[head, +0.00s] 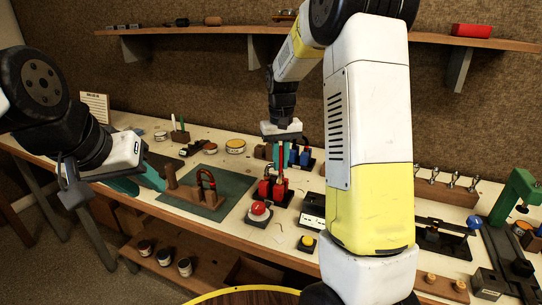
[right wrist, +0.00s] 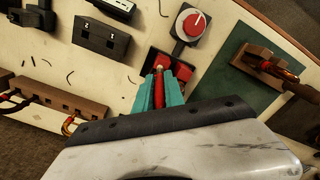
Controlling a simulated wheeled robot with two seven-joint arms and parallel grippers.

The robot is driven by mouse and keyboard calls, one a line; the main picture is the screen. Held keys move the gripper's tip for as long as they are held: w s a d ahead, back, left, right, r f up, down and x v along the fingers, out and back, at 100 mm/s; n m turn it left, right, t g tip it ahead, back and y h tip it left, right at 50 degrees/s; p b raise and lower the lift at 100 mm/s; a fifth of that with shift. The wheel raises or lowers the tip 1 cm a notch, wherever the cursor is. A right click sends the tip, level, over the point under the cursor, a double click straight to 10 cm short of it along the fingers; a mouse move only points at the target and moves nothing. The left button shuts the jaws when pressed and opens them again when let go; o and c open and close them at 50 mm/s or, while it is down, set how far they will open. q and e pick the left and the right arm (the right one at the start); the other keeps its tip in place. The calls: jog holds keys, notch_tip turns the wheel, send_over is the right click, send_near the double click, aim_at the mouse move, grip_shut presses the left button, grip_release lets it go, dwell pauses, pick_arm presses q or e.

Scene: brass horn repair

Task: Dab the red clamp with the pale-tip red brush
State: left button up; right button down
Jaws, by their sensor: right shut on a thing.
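My right gripper (head: 279,152) is shut on the pale-tip red brush (head: 282,160), which points down over the bench. In the right wrist view the brush (right wrist: 161,90) stands between the teal fingers (right wrist: 160,92), its pale tip at the far end. The red clamp (head: 267,188) stands on the bench under the brush. Its red parts (right wrist: 183,71) show just beyond the fingers in the right wrist view, partly hidden by them. I cannot tell whether the tip touches the clamp. My left gripper (head: 138,181) is open and empty above the left of the bench.
A red button (head: 259,208) stands in front of the clamp. Blue blocks (head: 303,157) stand just behind it. A green mat (head: 232,188) with a wooden stand (head: 190,195) lies to the left. A black-and-white box (head: 312,210) is to the right.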

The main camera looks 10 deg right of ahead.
aim_at(281, 146)
jog(key=shift+f, duration=0.5)
dwell(1.2)
jog(key=shift+r, duration=3.55)
